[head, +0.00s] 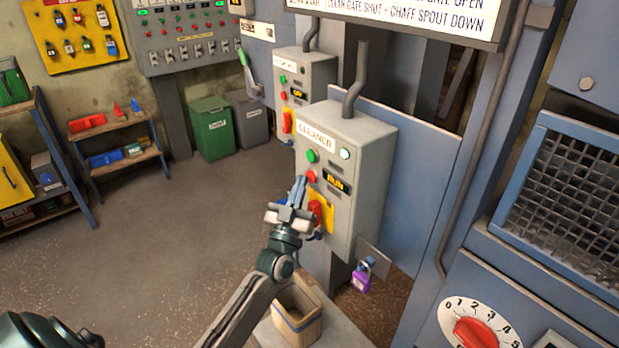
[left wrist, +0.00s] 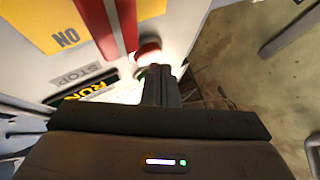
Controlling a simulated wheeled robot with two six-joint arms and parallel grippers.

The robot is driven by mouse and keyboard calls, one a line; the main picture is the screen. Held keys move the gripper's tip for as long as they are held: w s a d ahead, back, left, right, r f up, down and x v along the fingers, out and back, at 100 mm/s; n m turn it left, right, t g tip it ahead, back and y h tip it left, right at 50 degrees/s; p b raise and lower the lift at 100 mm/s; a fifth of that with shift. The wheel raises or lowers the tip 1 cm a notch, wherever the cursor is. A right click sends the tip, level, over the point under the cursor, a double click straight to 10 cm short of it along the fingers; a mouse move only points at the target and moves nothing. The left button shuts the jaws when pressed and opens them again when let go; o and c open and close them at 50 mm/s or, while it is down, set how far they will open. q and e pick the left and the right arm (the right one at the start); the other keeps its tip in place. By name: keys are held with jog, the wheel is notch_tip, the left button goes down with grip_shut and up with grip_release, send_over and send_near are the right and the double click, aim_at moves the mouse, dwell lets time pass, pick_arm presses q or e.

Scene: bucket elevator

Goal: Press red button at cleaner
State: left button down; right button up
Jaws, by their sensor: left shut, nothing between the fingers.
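A RUN display (head: 336,182) is lit beside the red button. My left gripper (head: 299,186) is shut and empty, with its tips right at the red button in the head view. In the left wrist view the shut fingers (left wrist: 158,82) point at the red button (left wrist: 148,53), very close to it; I cannot tell whether they touch. The STOP label (left wrist: 82,73) shows beside it. My right gripper is not in view.
A red handle (head: 315,213) on a yellow plate sits below the button, close to my gripper. A purple padlock (head: 361,278) hangs under the box. An open cardboard box (head: 297,312) stands below my arm. A second grey control box (head: 310,72) is behind.

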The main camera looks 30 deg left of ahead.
pick_arm(q)
jog(key=shift+w+d, duration=0.15)
jog(key=shift+w, duration=0.3)
dwell(0.5)
jog(key=shift+s, duration=0.15)
jog(key=shift+s+a+p, duration=0.3)
jog(key=shift+s+p, duration=0.2)
jog(key=shift+s, duration=0.2)
jog(key=s+p, duration=0.1)
jog(key=s+a+p, duration=0.1)
jog(key=s, duration=0.1)
jog(key=s+a+p, duration=0.1)
jog(key=shift+s, duration=0.3)
